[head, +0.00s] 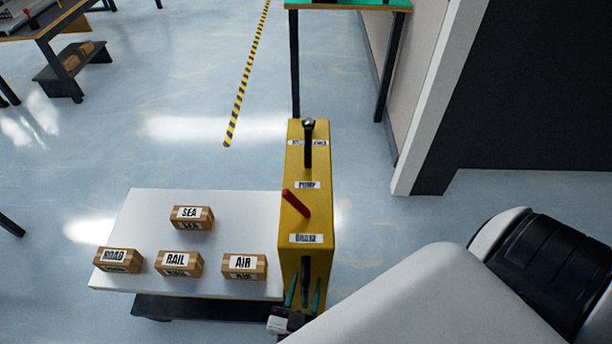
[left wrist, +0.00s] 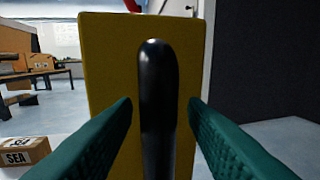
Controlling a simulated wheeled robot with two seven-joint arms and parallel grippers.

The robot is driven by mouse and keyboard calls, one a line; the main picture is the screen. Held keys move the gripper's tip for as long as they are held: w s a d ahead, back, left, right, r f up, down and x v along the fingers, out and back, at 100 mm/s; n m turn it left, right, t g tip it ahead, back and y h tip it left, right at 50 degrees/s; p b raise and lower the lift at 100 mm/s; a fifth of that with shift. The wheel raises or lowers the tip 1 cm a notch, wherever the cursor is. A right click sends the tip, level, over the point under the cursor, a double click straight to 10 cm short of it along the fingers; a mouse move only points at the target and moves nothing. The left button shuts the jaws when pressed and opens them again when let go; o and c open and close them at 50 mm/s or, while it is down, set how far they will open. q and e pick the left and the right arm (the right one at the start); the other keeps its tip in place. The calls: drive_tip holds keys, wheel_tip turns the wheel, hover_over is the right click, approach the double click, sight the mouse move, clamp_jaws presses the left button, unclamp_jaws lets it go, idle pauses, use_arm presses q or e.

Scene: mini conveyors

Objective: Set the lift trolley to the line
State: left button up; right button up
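The lift trolley has a white platform (head: 150,225) and a yellow column (head: 293,160) at its right side. The column carries a black lever (head: 308,145) at the top, a red lever (head: 296,203) below the PUMP label, and a black handle (head: 305,268) below a label that seems to read BRAKE. My left gripper (head: 304,291) is open at the column's near end. In the left wrist view its teal fingers stand either side of the upright black handle (left wrist: 158,95), with gaps showing. My right gripper is not in view. A yellow-black line (head: 240,90) runs along the floor beyond the trolley.
Boxes labelled SEA (head: 192,218), ROAD (head: 118,261), RAIL (head: 179,263) and AIR (head: 244,266) sit on the platform. A green-topped table (head: 345,6) stands behind the column. A white wall edge (head: 435,100) is at the right. The floor left of the trolley is mostly clear.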

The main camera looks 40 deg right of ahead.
use_arm(q)
drive_tip(key=v, duration=1.1)
drive_tip(key=shift+s+a, duration=0.2)
drive_tip(key=shift+s, duration=0.05)
